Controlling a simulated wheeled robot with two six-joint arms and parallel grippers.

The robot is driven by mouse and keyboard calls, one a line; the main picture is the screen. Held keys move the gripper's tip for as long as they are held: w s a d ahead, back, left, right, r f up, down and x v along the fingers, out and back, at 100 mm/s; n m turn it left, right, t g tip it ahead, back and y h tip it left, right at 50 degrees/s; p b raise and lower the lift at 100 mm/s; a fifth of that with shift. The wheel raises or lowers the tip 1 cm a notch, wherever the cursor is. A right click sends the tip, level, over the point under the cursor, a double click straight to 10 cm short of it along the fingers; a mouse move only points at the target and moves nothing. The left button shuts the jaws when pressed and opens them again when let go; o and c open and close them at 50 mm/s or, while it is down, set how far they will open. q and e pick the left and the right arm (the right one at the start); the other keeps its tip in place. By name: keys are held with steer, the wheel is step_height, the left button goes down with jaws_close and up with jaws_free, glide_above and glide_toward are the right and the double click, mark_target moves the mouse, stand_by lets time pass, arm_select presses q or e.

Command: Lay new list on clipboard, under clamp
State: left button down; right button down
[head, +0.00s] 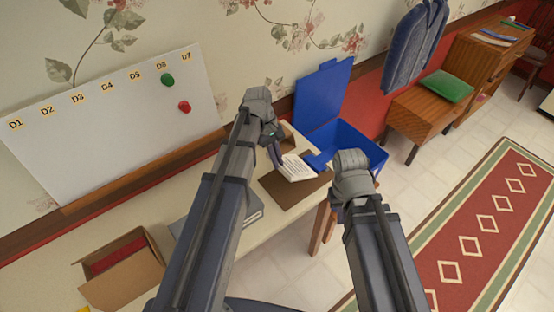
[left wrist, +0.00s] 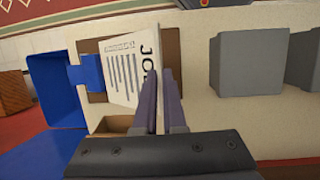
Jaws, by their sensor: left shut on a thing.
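The list, a white sheet (head: 296,168) with printed lines and a large heading, lies tilted over the brown clipboard (head: 288,197). In the left wrist view the sheet (left wrist: 122,72) covers much of the clipboard (left wrist: 171,50). The blue clamp (head: 319,160) is at the clipboard's far edge; it also shows in the left wrist view (left wrist: 86,73), close to the sheet's edge. I cannot tell whether the sheet is under it. My left gripper (head: 276,152) is shut on the sheet's near edge. My right gripper (head: 350,162) is right of the clipboard; its fingers are hidden.
A blue bin (head: 350,143) with a raised lid stands beyond the desk end. A whiteboard (head: 110,135) with red and green magnets leans on the wall. A tan box sits beside the clipboard (left wrist: 112,125).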

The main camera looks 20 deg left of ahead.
arm_select(q)
step_height(320, 180, down, 5)
steer(key=b, duration=0.4)
steer(key=shift+r, duration=0.2)
step_height(320, 180, down, 3)
steer(key=t+h+b, duration=0.1)
steer(key=b, duration=0.2)
steer(key=shift+w+d+r, duration=0.1)
steer(key=shift+d+r, duration=0.05)
steer(key=shift+r, duration=0.05)
steer(key=f+b, duration=0.1)
steer(key=f+t+h+b, duration=0.1)
steer(key=b, duration=0.1)
steer(key=s+f+t+b, duration=0.1)
steer(key=b, duration=0.1)
steer(key=shift+a+f+m+h, duration=0.15)
steer(key=shift+a+m+h, duration=0.15)
steer(key=shift+a+h, duration=0.1)
steer(key=c, duration=0.9)
jaws_free()
